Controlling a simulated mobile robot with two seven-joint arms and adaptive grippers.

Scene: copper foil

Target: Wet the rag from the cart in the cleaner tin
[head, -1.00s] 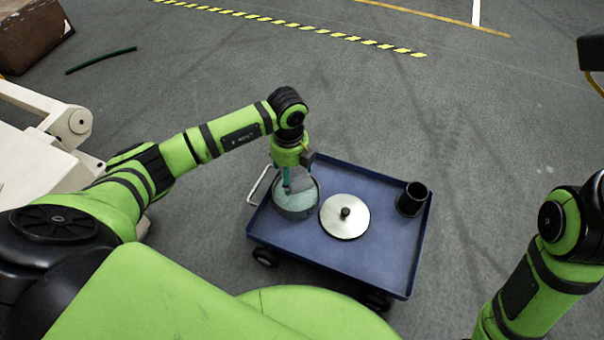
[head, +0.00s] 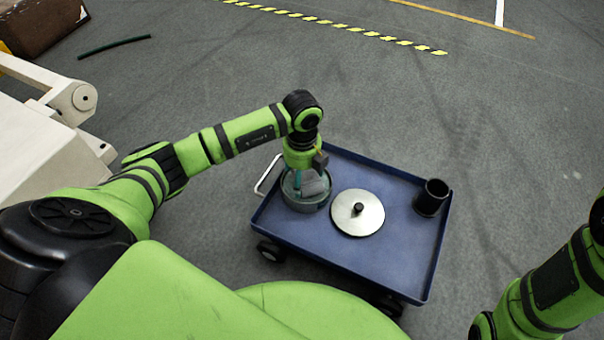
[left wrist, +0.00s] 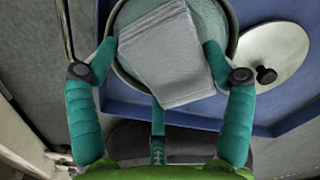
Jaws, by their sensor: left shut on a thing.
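The grey rag (head: 314,187) is held by my left gripper (head: 309,180) at the mouth of the round cleaner tin (head: 306,207). In the left wrist view the teal fingers (left wrist: 160,46) are shut on the rag (left wrist: 168,66), one at each side. The rag looks flat and folded, and it covers much of the tin (left wrist: 226,28) and its pale greenish inside. Whether the rag touches the cleaner cannot be told. The tin stands at the left end of the blue cart (head: 345,265). My right gripper is out of view; only part of that arm shows.
A silver lid (head: 357,223) with a black knob lies right of the tin. A black cup (head: 431,197) stands in the cart's right corner. The cart has a raised rim and a handle at left. A cream machine (head: 45,150) stands further left.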

